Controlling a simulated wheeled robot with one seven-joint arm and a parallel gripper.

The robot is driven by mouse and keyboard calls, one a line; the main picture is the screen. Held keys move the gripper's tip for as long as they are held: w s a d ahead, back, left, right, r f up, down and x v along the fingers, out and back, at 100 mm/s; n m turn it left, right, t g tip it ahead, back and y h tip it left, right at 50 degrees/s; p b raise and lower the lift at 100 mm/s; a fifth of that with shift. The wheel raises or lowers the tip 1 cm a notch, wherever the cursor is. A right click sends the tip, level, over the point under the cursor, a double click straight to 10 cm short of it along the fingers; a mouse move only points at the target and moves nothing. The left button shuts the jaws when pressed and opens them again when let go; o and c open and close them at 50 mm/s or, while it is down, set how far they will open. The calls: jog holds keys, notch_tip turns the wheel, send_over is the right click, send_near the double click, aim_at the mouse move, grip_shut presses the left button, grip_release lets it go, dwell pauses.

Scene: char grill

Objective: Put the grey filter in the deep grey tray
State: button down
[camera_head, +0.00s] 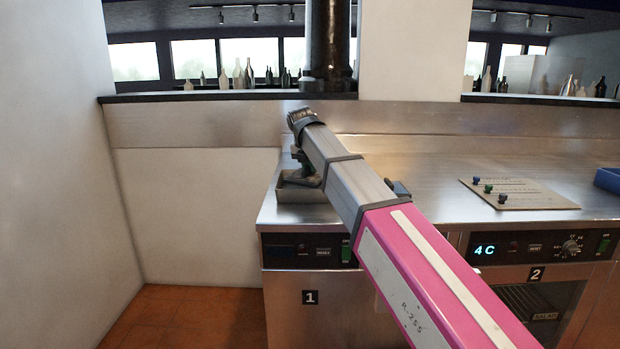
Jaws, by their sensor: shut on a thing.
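The deep grey tray (292,194) stands on the left end of the steel counter, partly hidden behind my arm. My gripper (304,180) points down just over the tray, at its inner area. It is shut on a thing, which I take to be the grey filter. The filter is hidden by the gripper, the arm and the tray wall, so I cannot tell whether it touches the tray floor.
A small dark object (400,189) shows just right of my arm. A flat board with several colored knobs (503,190) lies on the counter. A blue container (609,180) is at the right edge. A wall step backs the counter, and left of it is open floor.

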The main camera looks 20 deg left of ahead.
aim_at(310, 176)
jog(key=shift+f, duration=2)
jog(key=shift+f, duration=0.1)
jog(key=c, duration=1.1)
grip_release()
jog(key=v, duration=1.2)
